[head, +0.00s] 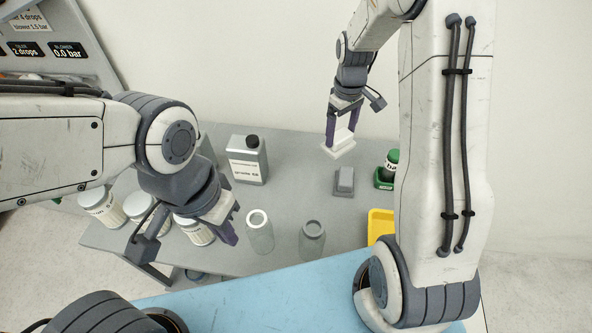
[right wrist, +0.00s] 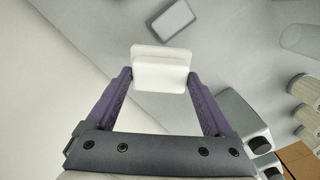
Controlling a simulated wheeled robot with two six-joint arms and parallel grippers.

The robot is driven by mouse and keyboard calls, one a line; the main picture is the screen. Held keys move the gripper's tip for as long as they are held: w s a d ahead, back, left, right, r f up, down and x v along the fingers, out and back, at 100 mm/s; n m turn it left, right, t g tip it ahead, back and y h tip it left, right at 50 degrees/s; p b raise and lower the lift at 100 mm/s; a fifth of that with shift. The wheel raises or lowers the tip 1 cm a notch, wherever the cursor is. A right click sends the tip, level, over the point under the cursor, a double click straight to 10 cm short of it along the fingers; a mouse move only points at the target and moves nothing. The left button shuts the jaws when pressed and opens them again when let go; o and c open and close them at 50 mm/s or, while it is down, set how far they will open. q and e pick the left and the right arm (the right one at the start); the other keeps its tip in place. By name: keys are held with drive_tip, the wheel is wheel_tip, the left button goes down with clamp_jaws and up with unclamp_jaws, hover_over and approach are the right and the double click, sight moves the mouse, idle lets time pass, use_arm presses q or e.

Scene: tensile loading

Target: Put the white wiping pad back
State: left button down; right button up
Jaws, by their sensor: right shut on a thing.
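The white wiping pad (head: 339,149) is held in my right gripper (head: 341,118), above the back of the grey table. In the right wrist view the white pad (right wrist: 160,70) sits between the two purple fingertips of my right gripper (right wrist: 160,78), its wide face outward. A grey block (head: 344,181) stands on the table below the pad; it also shows in the right wrist view (right wrist: 172,18), apart from the pad. My left gripper (head: 230,222) is over the table's front left part, near white-lidded jars; its finger gap is unclear.
A grey bottle with a black cap (head: 247,160) stands at the back. Two clear glass vessels (head: 259,232) (head: 312,240) stand near the front. A green holder (head: 384,179) and a yellow tray (head: 379,226) are at the right. Labelled jars (head: 102,207) stand left.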

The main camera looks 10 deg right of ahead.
drive_tip(key=shift+w+a+r, duration=0.15)
drive_tip(key=shift+w+a, duration=0.3)
drive_tip(key=shift+w, duration=0.3)
drive_tip(key=s+a+f+p, duration=0.1)
drive_tip(key=a+f, duration=0.2)
drive_tip(key=s+a+f+p, duration=0.1)
drive_tip(key=a+f+p, duration=0.1)
drive_tip(key=a+f, duration=0.1)
drive_tip(key=s+a+f+p, duration=0.1)
drive_tip(key=a+f, duration=0.3)
drive_tip(key=shift+a+p, duration=0.2)
drive_tip(key=shift+p, duration=0.1)
drive_tip(key=shift+f, duration=0.3)
drive_tip(key=o, duration=1.2)
